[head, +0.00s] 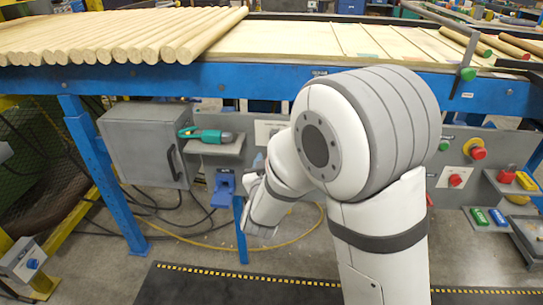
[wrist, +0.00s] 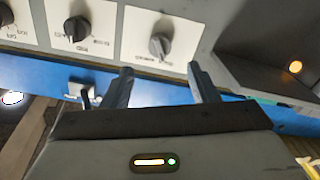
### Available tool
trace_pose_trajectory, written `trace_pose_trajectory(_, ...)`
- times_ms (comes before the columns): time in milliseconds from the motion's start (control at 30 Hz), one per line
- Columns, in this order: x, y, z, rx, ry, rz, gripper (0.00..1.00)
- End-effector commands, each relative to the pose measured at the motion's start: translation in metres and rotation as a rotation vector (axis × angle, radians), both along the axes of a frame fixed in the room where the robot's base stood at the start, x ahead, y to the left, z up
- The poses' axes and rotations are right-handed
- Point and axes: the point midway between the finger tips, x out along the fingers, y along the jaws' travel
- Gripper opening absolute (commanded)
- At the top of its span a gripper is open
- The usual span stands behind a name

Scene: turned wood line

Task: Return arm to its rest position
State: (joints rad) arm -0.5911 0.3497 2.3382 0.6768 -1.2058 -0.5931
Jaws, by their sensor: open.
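My arm (head: 380,125) rises through the middle of the head view, with its bulky white and grey elbow in front of the blue line frame. My gripper (wrist: 158,84) is open in the wrist view, its two dark fingers apart with nothing between them. Behind the fingers are a grey panel with black rotary knobs (wrist: 161,45) on white labels and a blue strip. I cannot tell whether the fingers touch anything. In the head view the arm's far end points down and left below the line, and its fingertips are hard to make out.
Wooden rods (head: 120,35) lie side by side on the line above the blue beam (head: 240,80). A grey cabinet (head: 145,140) and a shelf with a green tool (head: 205,135) are at the left. Red buttons (head: 477,152) are at the right. A dark mat (head: 230,287) covers the front floor.

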Motion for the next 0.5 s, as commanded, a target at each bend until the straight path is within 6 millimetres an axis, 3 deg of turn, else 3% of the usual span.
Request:
trace_pose_trajectory(167,0.001,-0.002,0.007,0.010,0.015,0.007,0.54)
trace_pose_trajectory(367,0.001,-0.019,0.054,0.099,0.169,0.071,0.54)
trace_pose_trajectory(500,-0.014,-0.039,0.092,0.173,0.353,0.125,0.54)
